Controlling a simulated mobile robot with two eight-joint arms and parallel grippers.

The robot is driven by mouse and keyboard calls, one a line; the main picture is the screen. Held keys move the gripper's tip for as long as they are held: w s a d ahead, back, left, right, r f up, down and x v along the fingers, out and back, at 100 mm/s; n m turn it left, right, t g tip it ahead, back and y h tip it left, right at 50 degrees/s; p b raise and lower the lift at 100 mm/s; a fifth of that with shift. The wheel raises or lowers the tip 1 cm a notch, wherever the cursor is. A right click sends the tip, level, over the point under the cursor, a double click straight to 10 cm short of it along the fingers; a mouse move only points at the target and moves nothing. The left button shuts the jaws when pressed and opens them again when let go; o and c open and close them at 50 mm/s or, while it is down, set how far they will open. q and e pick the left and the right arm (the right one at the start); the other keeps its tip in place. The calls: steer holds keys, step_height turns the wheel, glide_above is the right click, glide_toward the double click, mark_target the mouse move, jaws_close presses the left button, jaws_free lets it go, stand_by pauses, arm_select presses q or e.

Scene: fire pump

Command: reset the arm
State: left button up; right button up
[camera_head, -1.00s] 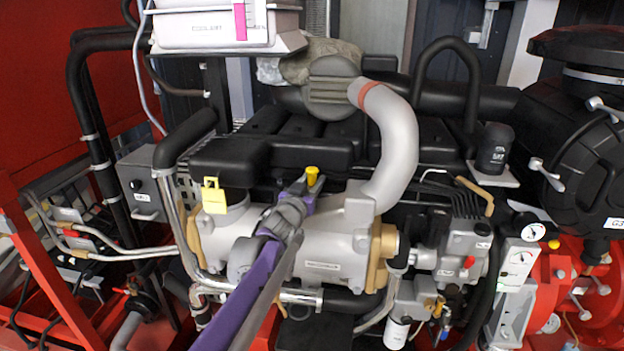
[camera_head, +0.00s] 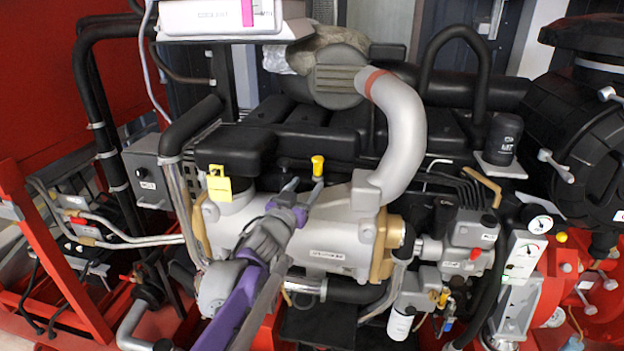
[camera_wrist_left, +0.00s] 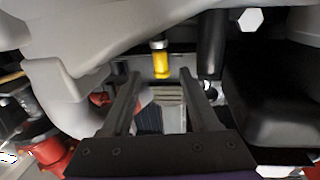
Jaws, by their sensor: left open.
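My left gripper (camera_head: 304,187) reaches in from the lower left of the head view, in front of the grey engine body. Its two fingers are apart with nothing between them. A small yellow cap or handle (camera_head: 317,166) stands just beyond the right fingertip in the head view. In the left wrist view the yellow piece (camera_wrist_left: 161,63) shows past the fingertips, between the two open fingers (camera_wrist_left: 160,78), and appears clear of them. I cannot tell the exact gap. My right gripper is not in view.
The grey curved pipe (camera_head: 402,130) rises to the right of the gripper. A yellow tag (camera_head: 219,185) hangs at the left. A white box (camera_head: 215,17) sits above. Gauges (camera_head: 540,224) and red pump parts stand at the right, a red frame (camera_head: 40,250) at the left.

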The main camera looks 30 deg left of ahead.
arm_select(q)
steer(key=shift+s, duration=0.9)
steer(key=shift+d, duration=0.1)
steer(key=s+d+f+g+p, duration=0.2)
steer(key=s+d+f+g, duration=0.2)
steer(key=s+f, duration=0.3)
steer(key=s+d+f+g+h+p, duration=0.1)
steer(key=s+d+f+g, duration=0.3)
steer(key=s+f, duration=0.3)
steer(key=s+d+f+m+g+p, duration=0.1)
steer(key=s+d+f+g, duration=0.3)
steer(key=s, duration=1.1)
step_height(320, 180, down, 4)
steer(key=shift+d+r+g+h+p, duration=0.15)
steer(key=shift+r+g+h+p, duration=0.2)
steer(key=shift+p, duration=0.45)
steer(key=shift+s+f, duration=0.1)
